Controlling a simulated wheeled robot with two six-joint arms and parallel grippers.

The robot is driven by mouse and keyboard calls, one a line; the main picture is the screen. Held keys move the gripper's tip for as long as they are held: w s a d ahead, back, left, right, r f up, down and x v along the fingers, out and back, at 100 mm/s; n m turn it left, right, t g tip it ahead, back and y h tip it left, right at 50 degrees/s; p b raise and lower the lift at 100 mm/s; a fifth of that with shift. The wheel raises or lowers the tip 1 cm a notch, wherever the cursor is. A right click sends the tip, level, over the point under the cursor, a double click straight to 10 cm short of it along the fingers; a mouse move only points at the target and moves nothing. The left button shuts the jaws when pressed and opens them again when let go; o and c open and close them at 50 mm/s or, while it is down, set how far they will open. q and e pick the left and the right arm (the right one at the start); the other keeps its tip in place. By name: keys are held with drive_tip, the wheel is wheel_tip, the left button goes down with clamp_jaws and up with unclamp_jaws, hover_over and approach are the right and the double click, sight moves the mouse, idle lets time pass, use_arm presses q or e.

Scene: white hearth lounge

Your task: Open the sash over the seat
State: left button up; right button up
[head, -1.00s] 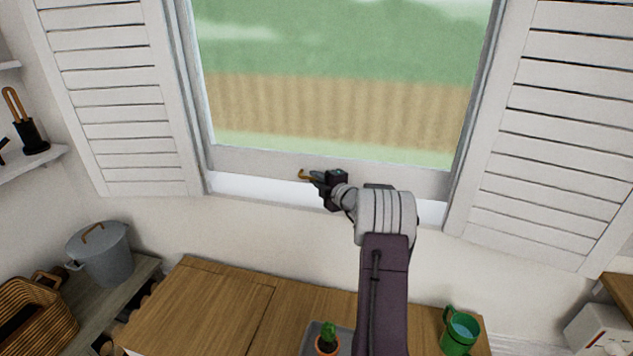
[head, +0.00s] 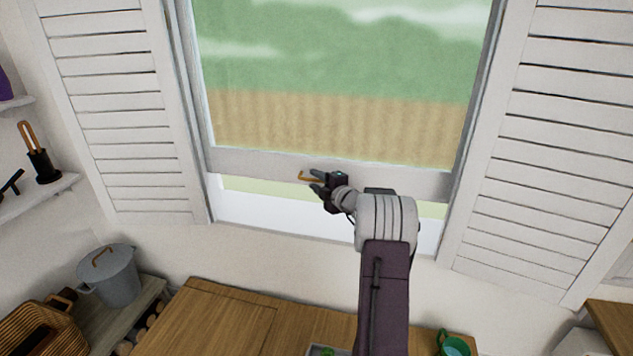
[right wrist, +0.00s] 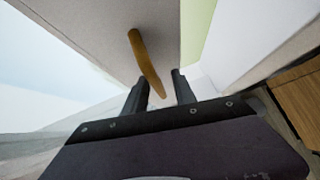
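The window sash (head: 260,163) is a pale pane frame between white shutters in the head view. Its bottom rail is raised above the sill (head: 270,212), with a strip of green outside showing in the gap. A brass handle (head: 307,178) sticks out from the rail; it also shows in the right wrist view (right wrist: 146,62). My right gripper (head: 314,180) is at the handle, fingers apart. In the right wrist view the handle's end lies between the two fingertips (right wrist: 159,84), with gaps visible beside it. Contact cannot be made out. My left gripper is out of view.
Louvred shutters (head: 115,110) stand open on both sides. Below the window is a wooden seat top (head: 215,320), with a green mug (head: 452,343) at its right. A grey pot (head: 112,277) and a wicker basket (head: 35,325) stand at lower left.

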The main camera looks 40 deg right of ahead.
drive_tip(key=s+r, duration=0.1)
drive_tip(key=s, duration=0.8)
drive_tip(key=shift+a, duration=0.45)
drive_tip(key=shift+r, duration=0.1)
